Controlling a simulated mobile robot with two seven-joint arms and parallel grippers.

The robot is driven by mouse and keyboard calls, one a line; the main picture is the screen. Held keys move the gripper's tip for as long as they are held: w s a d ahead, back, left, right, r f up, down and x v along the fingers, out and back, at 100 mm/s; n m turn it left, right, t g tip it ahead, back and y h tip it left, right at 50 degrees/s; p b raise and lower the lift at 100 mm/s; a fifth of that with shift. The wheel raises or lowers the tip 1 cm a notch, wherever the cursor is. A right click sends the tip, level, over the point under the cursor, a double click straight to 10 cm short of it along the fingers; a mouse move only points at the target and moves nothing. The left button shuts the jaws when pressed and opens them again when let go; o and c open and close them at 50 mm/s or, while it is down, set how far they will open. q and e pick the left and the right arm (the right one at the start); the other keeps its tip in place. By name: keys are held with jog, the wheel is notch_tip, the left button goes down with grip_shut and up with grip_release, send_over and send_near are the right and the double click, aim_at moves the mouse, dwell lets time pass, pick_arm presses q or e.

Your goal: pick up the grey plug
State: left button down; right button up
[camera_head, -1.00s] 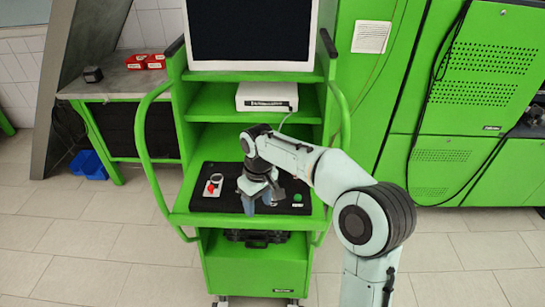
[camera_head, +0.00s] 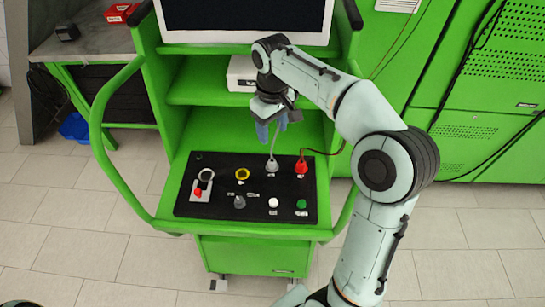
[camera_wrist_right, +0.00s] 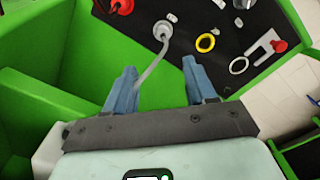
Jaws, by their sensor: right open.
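The grey plug (camera_head: 272,164) stands on the black panel, towards its back, with a grey cable rising from it. In the right wrist view the grey plug (camera_wrist_right: 164,31) lies beyond the fingertips, and its cable runs back between the fingers. My right gripper (camera_head: 271,131) is open, with its blue fingers above and behind the plug, apart from it. Its spread fingers also show in the right wrist view (camera_wrist_right: 159,68). My left gripper is not in view.
The black panel (camera_head: 222,177) also bears a red plug (camera_head: 301,166) with a dark red cable, a yellow ring (camera_head: 242,174), a red switch (camera_head: 198,190), and grey, white and green knobs at the front. Green cart rails (camera_head: 103,155) flank it. A white box (camera_head: 241,74) sits on the shelf behind.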

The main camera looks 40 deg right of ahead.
jog(key=b, duration=0.1)
send_over(272, 161)
jog(key=f, duration=0.6)
jog(key=shift+d+f, duration=0.2)
jog(key=shift+w+f, duration=0.15)
jog(key=shift+f, duration=0.4)
notch_tip(272, 161, down, 5)
jog(key=shift+a+r, duration=0.1)
jog(key=shift+a, duration=0.05)
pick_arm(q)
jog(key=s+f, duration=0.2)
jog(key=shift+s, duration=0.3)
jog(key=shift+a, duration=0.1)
pick_arm(e)
jog(key=shift+c, duration=0.4)
jog(key=c, duration=0.9)
